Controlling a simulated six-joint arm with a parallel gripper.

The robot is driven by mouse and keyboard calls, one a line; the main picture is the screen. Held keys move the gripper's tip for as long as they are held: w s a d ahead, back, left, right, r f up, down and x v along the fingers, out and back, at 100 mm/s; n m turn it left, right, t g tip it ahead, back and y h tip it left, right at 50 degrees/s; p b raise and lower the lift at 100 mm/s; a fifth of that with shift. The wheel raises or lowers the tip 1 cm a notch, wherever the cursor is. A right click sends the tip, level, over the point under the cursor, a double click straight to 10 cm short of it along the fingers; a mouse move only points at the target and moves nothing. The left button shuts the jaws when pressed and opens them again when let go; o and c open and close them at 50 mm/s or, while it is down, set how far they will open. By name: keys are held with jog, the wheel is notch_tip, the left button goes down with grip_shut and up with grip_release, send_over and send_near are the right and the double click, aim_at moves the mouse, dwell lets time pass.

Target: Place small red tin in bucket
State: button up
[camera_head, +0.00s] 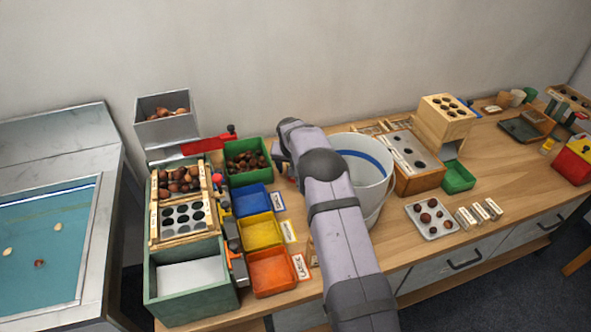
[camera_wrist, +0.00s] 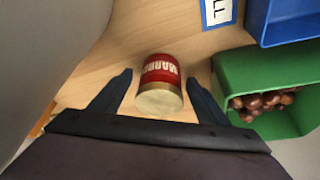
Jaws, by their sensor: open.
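The small red tin (camera_wrist: 160,78) stands out in the wrist view, with a red side, white lettering and a pale gold end. It is on the wooden table between the two dark fingers of my gripper (camera_wrist: 160,92), which are open with a gap on either side of it. In the head view my arm covers most of the tin and the gripper. The white bucket (camera_head: 362,170) with a blue band stands on the table just right of my arm, partly hidden by it. The large grey surface at the wrist view's left edge may be its wall.
A green tray of chestnuts (camera_head: 247,156) is close to the gripper; it also shows in the wrist view (camera_wrist: 232,72). Blue (camera_head: 251,200), yellow (camera_head: 259,231) and orange (camera_head: 272,271) trays line up in front of it. A wooden box (camera_head: 417,166) stands right of the bucket.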

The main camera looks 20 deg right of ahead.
jog(key=shift+c, duration=0.5)
jog(key=c, duration=1.2)
jog(key=shift+r, duration=0.15)
notch_tip(320, 180, up, 18)
jog(key=shift+f+b, duration=0.1)
jog(key=shift+b, duration=0.4)
jog(key=shift+a, duration=0.1)
